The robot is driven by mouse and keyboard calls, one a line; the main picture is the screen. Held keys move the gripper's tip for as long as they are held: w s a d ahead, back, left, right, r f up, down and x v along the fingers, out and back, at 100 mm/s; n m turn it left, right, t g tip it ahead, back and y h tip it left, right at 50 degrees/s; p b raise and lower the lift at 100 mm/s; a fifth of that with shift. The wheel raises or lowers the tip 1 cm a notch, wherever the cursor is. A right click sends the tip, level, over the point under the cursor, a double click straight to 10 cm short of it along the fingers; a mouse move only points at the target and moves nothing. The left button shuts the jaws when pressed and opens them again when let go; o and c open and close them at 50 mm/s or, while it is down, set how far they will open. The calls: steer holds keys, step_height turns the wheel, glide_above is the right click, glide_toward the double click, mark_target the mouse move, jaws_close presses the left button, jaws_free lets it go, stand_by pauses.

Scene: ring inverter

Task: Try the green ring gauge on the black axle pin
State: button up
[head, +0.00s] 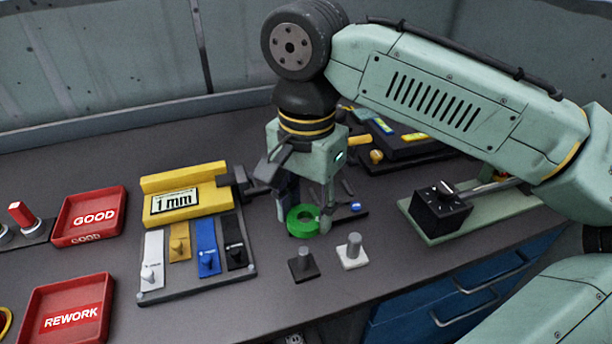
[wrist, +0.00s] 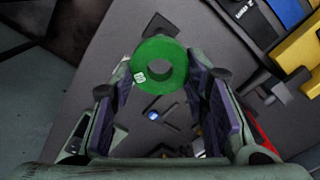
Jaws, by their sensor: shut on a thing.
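The green ring gauge (head: 300,232) is held between the fingertips of my gripper (head: 307,210), above the worktop. In the wrist view the ring (wrist: 150,47) shows with its open hole and a small white label, between the two finger pads. A pin on a black square base (head: 303,266) stands on the table in front of the ring, apart from it; this looks like the black axle pin. A similar pin on a white base (head: 353,252) stands to its right. Neither pin is inside the ring.
A yellow block marked 1 mm (head: 183,205) and a rack of coloured strips (head: 195,290) stand left. Red GOOD (head: 88,238) and REWORK (head: 65,340) trays are farther left. A black block on a green plate (head: 440,210) stands right. The front edge is close to the pins.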

mark_target(306, 248)
steer(key=shift+s+a+p, duration=0.15)
steer(key=shift+s+p, duration=0.05)
steer(key=shift+p, duration=0.1)
steer(key=shift+f+b, duration=1.55)
steer(key=shift+f, duration=1.2)
steer(key=shift+f+b, duration=0.6)
steer(key=shift+f, duration=0.5)
steer(key=shift+r, duration=0.2)
stand_by(0.8)
steer(key=shift+r+p, duration=3.15)
steer(key=shift+p, duration=0.1)
